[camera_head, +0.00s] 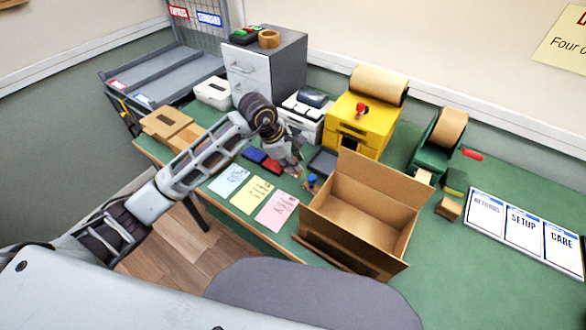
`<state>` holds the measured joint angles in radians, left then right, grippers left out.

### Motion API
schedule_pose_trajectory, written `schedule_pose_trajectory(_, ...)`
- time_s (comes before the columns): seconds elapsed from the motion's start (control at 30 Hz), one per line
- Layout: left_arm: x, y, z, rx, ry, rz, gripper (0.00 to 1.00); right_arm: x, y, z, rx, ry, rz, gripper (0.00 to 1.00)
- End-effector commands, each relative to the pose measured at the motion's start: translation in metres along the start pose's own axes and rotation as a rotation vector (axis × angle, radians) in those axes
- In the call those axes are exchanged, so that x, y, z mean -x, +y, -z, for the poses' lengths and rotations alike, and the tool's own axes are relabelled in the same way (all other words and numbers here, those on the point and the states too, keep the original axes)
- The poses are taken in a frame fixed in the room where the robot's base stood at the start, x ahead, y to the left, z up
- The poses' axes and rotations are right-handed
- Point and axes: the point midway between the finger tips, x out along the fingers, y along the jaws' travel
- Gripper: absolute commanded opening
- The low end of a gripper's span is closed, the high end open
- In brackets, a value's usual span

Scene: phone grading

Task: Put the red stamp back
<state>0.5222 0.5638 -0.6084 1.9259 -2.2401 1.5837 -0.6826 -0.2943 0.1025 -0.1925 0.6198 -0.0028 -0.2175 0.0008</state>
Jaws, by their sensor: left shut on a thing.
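My left gripper (296,172) reaches in over the green table, just above and to the right of the ink pads. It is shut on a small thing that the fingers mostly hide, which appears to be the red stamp. A blue ink pad (253,155) and a red ink pad (270,166) lie side by side to its left. A small stamp with a blue top (312,182) stands to the right of the gripper, beside the open box. My right gripper is out of view.
An open cardboard box (365,210) stands right of the gripper. Blue, yellow (250,195) and pink sheets lie in front. A dark tray (323,161), a white printer (303,118) and a yellow machine (360,125) stand behind.

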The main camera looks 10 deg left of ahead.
Motion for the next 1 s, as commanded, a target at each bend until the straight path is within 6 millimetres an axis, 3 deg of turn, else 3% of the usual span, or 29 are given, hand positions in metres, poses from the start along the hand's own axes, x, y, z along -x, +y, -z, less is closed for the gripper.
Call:
schedule_pose_trajectory(0.4, -0.031, -0.006, 0.012, 0.001, 0.000, 0.001, 0.07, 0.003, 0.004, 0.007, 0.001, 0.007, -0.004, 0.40)
schedule_pose_trajectory(0.97, -0.036, -0.007, 0.014, -0.001, 0.001, 0.000, 0.07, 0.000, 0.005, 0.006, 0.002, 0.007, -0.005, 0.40)
schedule_pose_trajectory(1.0, -0.036, -0.007, 0.014, -0.001, 0.001, 0.000, 0.27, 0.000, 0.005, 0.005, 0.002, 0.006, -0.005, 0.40)
